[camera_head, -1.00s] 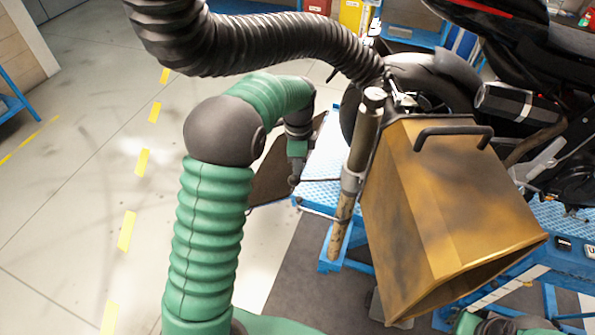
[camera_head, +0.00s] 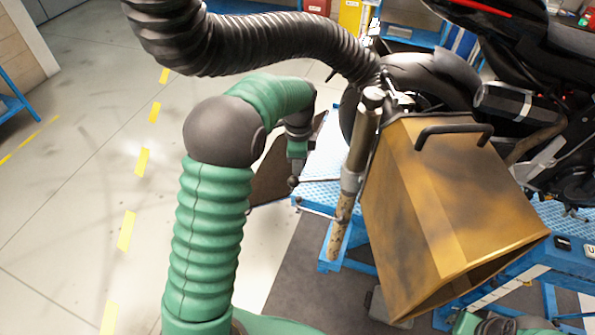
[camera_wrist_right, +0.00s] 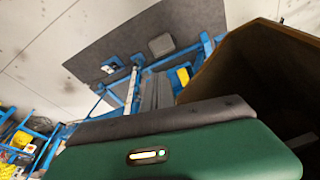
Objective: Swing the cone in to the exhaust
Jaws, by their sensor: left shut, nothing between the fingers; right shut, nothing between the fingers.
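The cone (camera_head: 440,210) is a scuffed yellow-brown box-shaped hood with a dark handle (camera_head: 455,132) on top, at the right of the head view. Its wide mouth faces down and right. The exhaust (camera_head: 505,102) is a dark and silver canister on the motorcycle, up and right of the cone, apart from it in the picture. My left gripper (camera_head: 294,172) is shut and empty, left of the pole (camera_head: 362,140) beside the cone. Its tips are small and close to a thin rod; contact is unclear.
A ribbed black hose (camera_head: 270,42) arches across the top to the cone. The motorcycle (camera_head: 545,60) stands on a blue lift (camera_head: 322,165). Blue shelving (camera_head: 15,105) stands far left. The pale floor (camera_head: 75,200) on the left is clear.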

